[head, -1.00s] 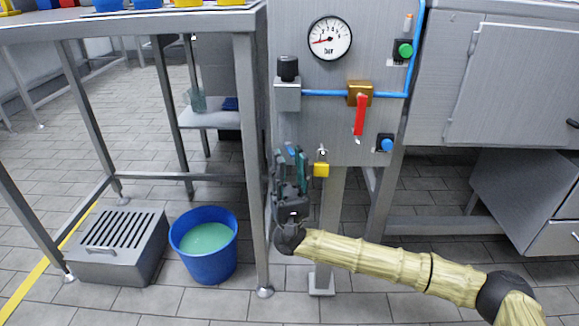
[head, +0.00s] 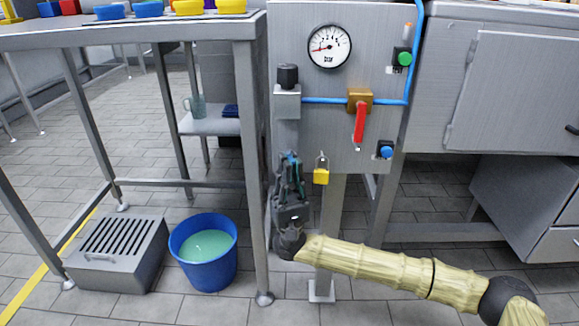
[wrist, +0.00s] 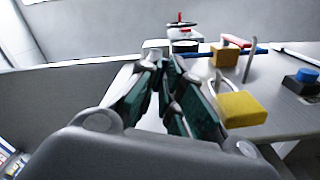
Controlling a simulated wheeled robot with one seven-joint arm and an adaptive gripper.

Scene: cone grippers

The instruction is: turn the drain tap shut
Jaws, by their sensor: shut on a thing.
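My gripper (head: 289,160) points upward, low at the left edge of the grey panel, just under the grey cylinder (head: 287,133) below the black knob. Its two dark green fingers are closed together at the tips, as the wrist view (wrist: 168,68) also shows. They are shut on the drain tap at the foot of the cylinder. The tap itself is hidden by the fingers, so I cannot make out its angle.
A yellow padlock (head: 321,176) hangs close to the right of my gripper, large in the wrist view (wrist: 240,108). A red lever (head: 359,124) and a blue button (head: 386,151) are further right. A table leg (head: 255,170) stands close left, beside a blue bucket (head: 204,265) of green liquid.

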